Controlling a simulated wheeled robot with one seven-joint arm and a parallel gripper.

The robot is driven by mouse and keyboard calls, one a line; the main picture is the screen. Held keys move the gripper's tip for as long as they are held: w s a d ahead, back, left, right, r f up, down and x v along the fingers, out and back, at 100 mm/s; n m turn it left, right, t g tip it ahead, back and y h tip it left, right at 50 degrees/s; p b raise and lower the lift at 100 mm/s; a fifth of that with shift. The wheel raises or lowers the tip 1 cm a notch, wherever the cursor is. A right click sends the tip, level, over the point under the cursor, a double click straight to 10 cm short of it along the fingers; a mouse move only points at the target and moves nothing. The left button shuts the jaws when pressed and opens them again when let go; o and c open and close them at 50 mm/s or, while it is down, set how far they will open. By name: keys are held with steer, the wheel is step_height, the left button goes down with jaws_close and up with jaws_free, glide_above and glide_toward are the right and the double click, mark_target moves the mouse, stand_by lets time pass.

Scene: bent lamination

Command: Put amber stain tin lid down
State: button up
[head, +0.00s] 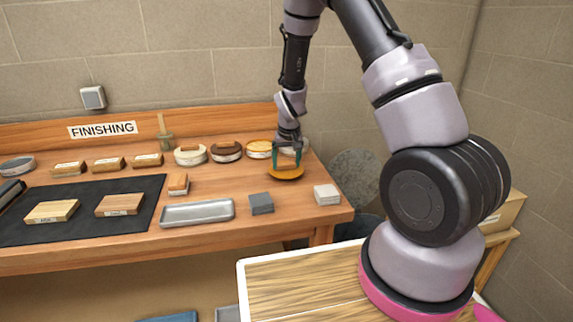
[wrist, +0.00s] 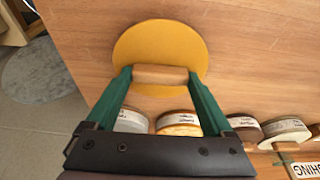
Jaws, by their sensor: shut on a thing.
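The amber stain tin lid (head: 287,175) is a flat amber disc with a wooden block handle. It also shows in the wrist view (wrist: 160,42), with the handle (wrist: 160,75) between the green fingers. My gripper (head: 286,160) is shut on this handle, and the lid is low over the right part of the bench; I cannot tell whether it touches the wood. The amber tin (head: 259,149) stands just behind and left of the lid, its top amber with no handle visible. It also shows in the wrist view (wrist: 178,124), partly hidden by my gripper.
A brown-lidded tin (head: 226,152) and a white-lidded tin (head: 190,155) stand left of the amber tin. Another pale tin (wrist: 132,121) is partly hidden by my gripper. A metal tray (head: 197,212), dark grey block (head: 261,203) and pale block (head: 327,194) lie toward the front edge.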

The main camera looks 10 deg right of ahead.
steer(key=shift+f, duration=0.35)
steer(key=shift+f, duration=0.2)
steer(key=o, duration=1.1)
steer(key=v, duration=1.2)
step_height(320, 180, up, 11)
steer(key=m+y, duration=0.1)
glide_above(288, 174)
steer(key=s+d, duration=0.2)
steer(key=s, duration=0.3)
steer(key=s+d+r+m+t, duration=0.1)
steer(key=s+r, duration=0.4)
steer(key=s, duration=0.2)
steer(key=s+d+r+m+t, duration=0.1)
steer(key=s+r, duration=0.4)
steer(key=s, duration=0.2)
steer(key=s+d+r+m+t+y, duration=0.1)
steer(key=s+r+t, duration=0.1)
steer(key=s+r, duration=0.4)
steer(key=shift+s+d, duration=0.4)
steer(key=shift+s, duration=0.35)
